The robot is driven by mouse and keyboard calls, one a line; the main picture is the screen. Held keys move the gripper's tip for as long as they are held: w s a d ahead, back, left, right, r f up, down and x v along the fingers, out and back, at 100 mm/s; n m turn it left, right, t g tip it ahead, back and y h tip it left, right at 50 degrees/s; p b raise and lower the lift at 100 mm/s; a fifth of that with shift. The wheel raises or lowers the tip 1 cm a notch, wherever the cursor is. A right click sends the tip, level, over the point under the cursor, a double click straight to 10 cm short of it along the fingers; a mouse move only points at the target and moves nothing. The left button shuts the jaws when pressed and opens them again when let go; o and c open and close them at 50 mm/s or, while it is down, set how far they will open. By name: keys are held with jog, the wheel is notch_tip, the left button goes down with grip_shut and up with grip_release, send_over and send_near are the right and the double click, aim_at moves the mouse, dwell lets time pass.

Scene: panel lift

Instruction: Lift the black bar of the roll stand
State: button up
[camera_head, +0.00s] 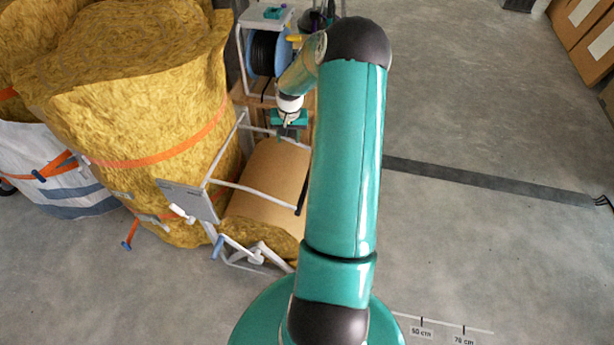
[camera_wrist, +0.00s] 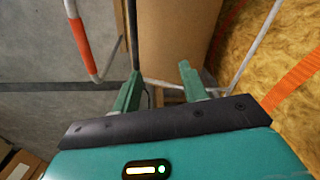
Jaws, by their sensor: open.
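The roll stand (camera_head: 224,185) is a pale tubular frame around a broad brown sheet or roll (camera_head: 268,185), left of my arm. A short dark length, likely the black bar (camera_head: 302,197), shows at its right side, and my arm hides what lies beyond. In the wrist view a thin dark bar (camera_wrist: 132,35) runs along the edge of the brown surface (camera_wrist: 175,35), in line with the left finger's tip. My gripper (camera_head: 288,122) is over the stand's far end. In the wrist view its fingers (camera_wrist: 160,72) are apart with nothing gripped; a white tube crosses behind them.
A white tube with an orange sleeve (camera_wrist: 80,45) stands left of the fingers. Large yellow wrapped bundles (camera_head: 150,90) with orange straps crowd the left. A blue reel (camera_head: 268,52) stands beyond the gripper. Open concrete floor (camera_head: 480,110) lies to the right, crossed by a dark strip (camera_head: 490,182).

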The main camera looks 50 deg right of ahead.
jog(key=s+d+f+m+y, duration=0.1)
jog(key=s+d+f+m, duration=0.1)
jog(key=s+d+f, duration=0.3)
jog(key=s+d+f+m, duration=0.1)
jog(key=d+f, duration=0.2)
jog(key=f, duration=0.5)
jog(key=shift+t, duration=0.4)
jog(key=w+f, duration=0.1)
jog(key=f, duration=0.3)
jog(key=a+f, duration=0.1)
jog(key=f, duration=0.4)
jog(key=w+f, duration=0.1)
jog(key=f, duration=0.3)
jog(key=shift+w+a+f, duration=0.2)
jog(key=shift+w+f, duration=0.05)
jog(key=shift+w, duration=0.05)
grip_shut()
